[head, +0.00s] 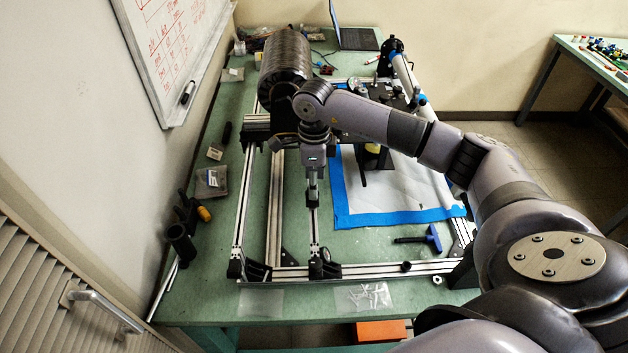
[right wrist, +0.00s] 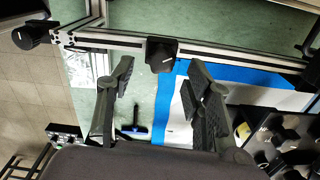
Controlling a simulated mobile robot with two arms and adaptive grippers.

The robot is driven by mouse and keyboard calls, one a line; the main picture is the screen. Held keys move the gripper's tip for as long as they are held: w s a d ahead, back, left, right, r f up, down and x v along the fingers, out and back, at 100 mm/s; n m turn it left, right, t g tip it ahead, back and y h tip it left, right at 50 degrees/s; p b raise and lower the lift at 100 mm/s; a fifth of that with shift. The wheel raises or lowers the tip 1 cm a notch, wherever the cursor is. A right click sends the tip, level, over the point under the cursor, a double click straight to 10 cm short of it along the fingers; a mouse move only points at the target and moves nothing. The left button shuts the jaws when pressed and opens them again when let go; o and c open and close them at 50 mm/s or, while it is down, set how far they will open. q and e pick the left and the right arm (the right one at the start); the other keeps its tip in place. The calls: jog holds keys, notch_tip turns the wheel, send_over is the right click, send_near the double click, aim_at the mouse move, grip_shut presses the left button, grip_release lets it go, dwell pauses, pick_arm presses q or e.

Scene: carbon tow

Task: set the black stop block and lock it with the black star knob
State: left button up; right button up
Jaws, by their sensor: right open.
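A black block (right wrist: 162,53) with a small white mark sits on an aluminium rail (right wrist: 215,52) in the right wrist view. I take it for the stop block. My right gripper (right wrist: 160,74) is open, with its fingertips apart on either side of the block's line and nothing held between them. In the head view my right gripper (head: 313,196) points down over the middle rail and largely hides the block. A round black knob (right wrist: 30,35) shows at the rail's near end; I cannot tell whether it is the star knob. My left gripper is not in view.
A blue T-handle tool (head: 433,237) lies right of the rail, near a blue-taped white sheet (head: 408,190). A large dark spool (head: 286,60) stands at the back. A bag of small parts (head: 364,298) lies at the front edge. A whiteboard wall (head: 165,50) bounds the left.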

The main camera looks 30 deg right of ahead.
jog(key=shift+f, duration=1.05)
jog(key=shift+c, duration=0.6)
grip_shut()
